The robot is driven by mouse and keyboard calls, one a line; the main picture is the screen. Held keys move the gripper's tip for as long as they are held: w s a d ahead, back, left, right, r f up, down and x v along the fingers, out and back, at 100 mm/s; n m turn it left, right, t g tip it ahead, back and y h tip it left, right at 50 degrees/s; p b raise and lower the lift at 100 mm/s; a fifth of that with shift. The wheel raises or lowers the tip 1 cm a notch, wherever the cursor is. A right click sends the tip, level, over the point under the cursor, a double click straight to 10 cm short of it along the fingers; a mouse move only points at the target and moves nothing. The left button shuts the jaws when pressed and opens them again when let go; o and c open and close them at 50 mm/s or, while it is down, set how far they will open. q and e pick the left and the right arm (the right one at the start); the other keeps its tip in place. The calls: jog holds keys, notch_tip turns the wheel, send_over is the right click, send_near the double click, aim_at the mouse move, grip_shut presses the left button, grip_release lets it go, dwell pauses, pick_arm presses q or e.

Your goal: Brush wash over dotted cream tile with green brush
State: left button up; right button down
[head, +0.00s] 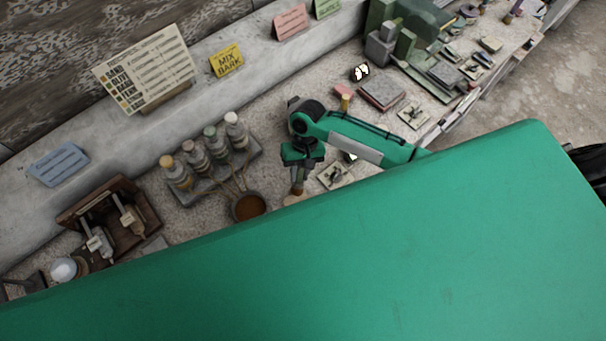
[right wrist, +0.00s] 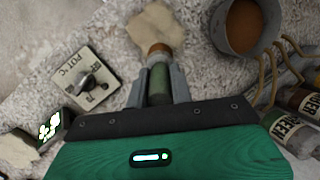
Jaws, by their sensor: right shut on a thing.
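My right gripper (head: 298,178) is shut on the green brush, pointing down over the bench. In the right wrist view its two fingers (right wrist: 158,90) clasp the brush's green handle (right wrist: 159,82), and the brown end of the brush (right wrist: 158,48) sticks out beyond them. A cream tile (right wrist: 157,20) lies just past the brush end; I cannot tell whether they touch or make out any dots. In the head view the tile (head: 294,200) is partly hidden. A grey pot of brown wash (head: 248,207) stands to its left, also in the right wrist view (right wrist: 243,28). My left gripper is not in view.
Several labelled bottles (head: 205,150) stand in a rack behind the pot, with tubes leading to it. A dial plate (head: 335,175) lies right of the brush. A wooden stand (head: 115,220) is at left. Green machinery (head: 410,40) stands at back right. My green body hides the front.

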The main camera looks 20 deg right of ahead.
jog(key=shift+w+a+f, duration=0.1)
jog(key=shift+w+a, duration=0.05)
jog(key=shift+w, duration=0.1)
jog(key=shift+s, duration=0.1)
jog(key=shift+s+d, duration=0.35)
jog(key=shift+s, duration=0.5)
jog(key=shift+s+d, duration=0.35)
jog(key=shift+s, duration=0.5)
jog(key=shift+w+a, duration=0.35)
jog(key=shift+w, duration=0.55)
jog(key=shift+w+a, duration=0.3)
jog(key=shift+w, duration=0.6)
jog(key=shift+s, duration=0.1)
jog(key=shift+s+d+r, duration=0.3)
jog(key=shift+s+r, duration=0.4)
jog(key=shift+s, duration=0.15)
